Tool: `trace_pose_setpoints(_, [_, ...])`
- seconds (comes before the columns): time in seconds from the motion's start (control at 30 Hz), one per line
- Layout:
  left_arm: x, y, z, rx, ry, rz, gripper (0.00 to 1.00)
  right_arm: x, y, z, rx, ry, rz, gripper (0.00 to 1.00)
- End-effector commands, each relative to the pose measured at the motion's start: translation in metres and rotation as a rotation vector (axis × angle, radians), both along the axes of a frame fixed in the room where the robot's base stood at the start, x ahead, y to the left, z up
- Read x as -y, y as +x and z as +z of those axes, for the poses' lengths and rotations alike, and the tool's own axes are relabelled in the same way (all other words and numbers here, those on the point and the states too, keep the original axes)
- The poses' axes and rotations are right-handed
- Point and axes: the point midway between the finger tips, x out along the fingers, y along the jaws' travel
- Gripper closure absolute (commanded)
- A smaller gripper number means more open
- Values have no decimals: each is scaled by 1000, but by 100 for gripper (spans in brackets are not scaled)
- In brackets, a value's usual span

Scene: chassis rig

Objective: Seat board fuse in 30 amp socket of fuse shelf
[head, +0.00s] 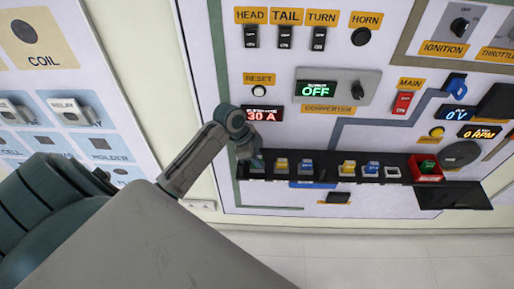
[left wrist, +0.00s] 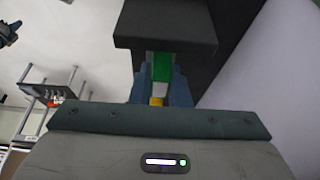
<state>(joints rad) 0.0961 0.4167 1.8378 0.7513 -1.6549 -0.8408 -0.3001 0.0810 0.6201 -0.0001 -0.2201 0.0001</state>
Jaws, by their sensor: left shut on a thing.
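The black fuse shelf (head: 330,178) runs along the lower part of the panel. It holds several yellow and blue fuses, with a red holder (head: 427,175) at its right end. My left gripper (head: 256,164) is at the shelf's left end. In the left wrist view its fingers (left wrist: 160,88) are shut on a green fuse (left wrist: 161,68), with white and yellow parts below the green. The fuse's far end meets the dark shelf block (left wrist: 165,25); I cannot tell how deep it sits. The socket is hidden. A teal shape at upper left, seemingly my right gripper (left wrist: 8,32), is too small to read.
A red-lit display (head: 262,114) reading 30 A is above the shelf's left end. The converter display (head: 316,89) reads OFF. Switches and knobs cover the panel above. The floor (head: 340,265) below is clear. A rack (left wrist: 50,95) stands at left in the left wrist view.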

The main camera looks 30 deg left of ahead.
Motion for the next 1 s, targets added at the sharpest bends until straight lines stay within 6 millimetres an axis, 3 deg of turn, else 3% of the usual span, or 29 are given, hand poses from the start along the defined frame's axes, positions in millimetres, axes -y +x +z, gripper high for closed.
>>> trace_pose_setpoints(0.3, [0,0,-9,-1,0,0,100,0,0,-5,0,0,0,100])
trace_pose_setpoints(0.33, [0,0,-8,0,0,0,81,0,0,-4,0,0,0,100])
trace_pose_setpoints(0.43, [0,0,-8,0,0,0,61,-1,0,-4,0,1,0,100])
trace_pose_setpoints(0.47, [0,0,-8,0,0,0,59,-1,0,-4,0,1,0,100])
trace_pose_setpoints(0.77, [-1,0,-6,1,1,-1,59,-2,0,-5,0,2,-1,100])
trace_pose_setpoints(1.0, [-13,-6,22,4,6,-1,59,-2,0,-16,0,2,-1,100])
